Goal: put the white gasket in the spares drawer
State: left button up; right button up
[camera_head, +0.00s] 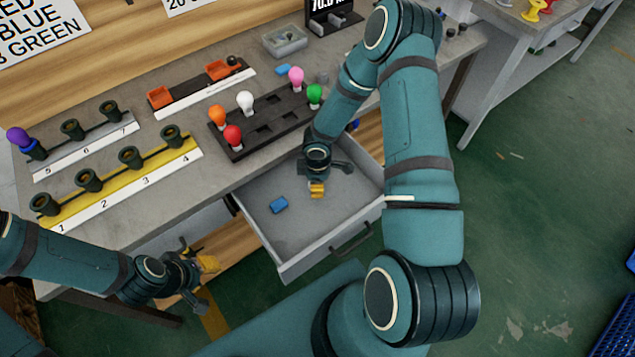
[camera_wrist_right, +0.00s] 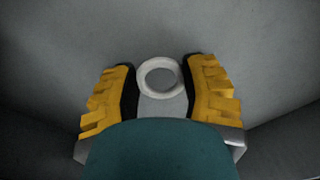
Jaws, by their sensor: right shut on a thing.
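The white gasket (camera_wrist_right: 160,77) is a small white ring between the yellow-padded fingers of my right gripper (camera_wrist_right: 161,88) in the right wrist view, and the gripper is shut on it. In the head view, my right gripper (camera_head: 317,190) points down over the open grey drawer (camera_head: 300,232); the gasket cannot be made out there. My left gripper (camera_head: 205,280) is at the lower left, in front of the bench and away from the drawer; whether its fingers are open is unclear.
A blue block (camera_head: 278,205) lies on the drawer floor, left of my right gripper. The bench top (camera_head: 190,190) behind holds a dark rack (camera_head: 262,135) with coloured bulbs, a yellow numbered strip (camera_head: 130,180) with dark sockets, and a clear bin (camera_head: 285,42).

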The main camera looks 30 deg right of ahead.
jog(key=shift+f+b, duration=0.55)
jog(key=o, duration=0.7)
jog(key=shift+r+p, duration=0.4)
jog(key=shift+p, duration=0.1)
notch_tip(320, 180, up, 12)
jog(key=p, duration=0.4)
jog(key=s+a+m+y, duration=0.2)
jog(key=s+a+m, duration=0.3)
jog(key=a, duration=0.4)
jog(key=s+a+m+t+y, duration=0.1)
jog(key=s+a+m+y, duration=0.1)
jog(key=s+a+m, duration=0.4)
jog(key=shift+a+f+m+t, duration=0.3)
jog(key=shift+a+f+m, duration=0.1)
jog(key=shift+a+m, duration=0.85)
